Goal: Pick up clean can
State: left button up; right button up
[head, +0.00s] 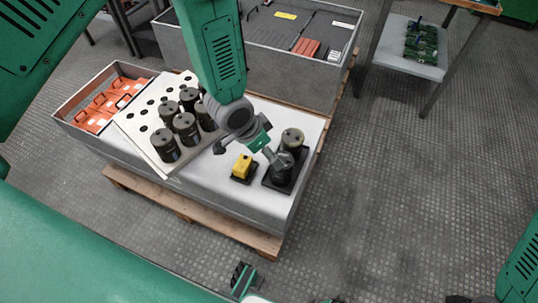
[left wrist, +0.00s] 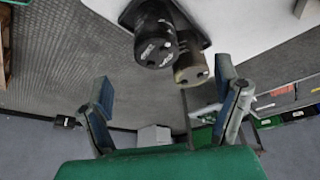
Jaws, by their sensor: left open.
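Two cans stand on a small black tray (head: 270,184) at the right end of the grey-white crate top. One can (head: 292,138) has an olive top; the darker can (head: 281,172) is partly covered by my left gripper. My left gripper (head: 248,151) is open and empty over this end, its right finger by the darker can. In the left wrist view the black can (left wrist: 155,45) and the olive-brown can (left wrist: 190,62) show beyond the spread fingers. I cannot tell which can is clean. A part at the bottom edge may be my right gripper (head: 242,280).
A yellow block (head: 243,166) on a black base sits left of the tray. Several dark cans (head: 185,124) stand in a white perforated board (head: 138,124). Orange parts (head: 97,112) lie in the crate's left end. A grey bin (head: 290,65) stands behind.

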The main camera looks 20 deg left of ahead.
pick_arm(q)
jog(key=x, duration=0.2)
jog(key=b+x, duration=0.1)
jog(key=x, duration=0.2)
jog(key=b+x, duration=0.1)
jog(key=x, duration=0.2)
jog(key=shift+w+d+r, duration=0.1)
jog(key=shift+d, duration=0.2)
jog(key=shift+w+f+b, duration=0.1)
jog(key=shift+f+b, duration=0.3)
jog(key=b+x, duration=0.1)
jog(key=x, duration=0.3)
jog(key=shift+d+r+b, duration=0.1)
jog(key=shift+d+b, duration=0.15)
jog(key=shift+b, duration=0.1)
jog(key=shift+w+d+f, duration=0.1)
jog(key=shift+d+f, duration=0.1)
jog(key=shift+f, duration=0.15)
jog(key=c, duration=1.6)
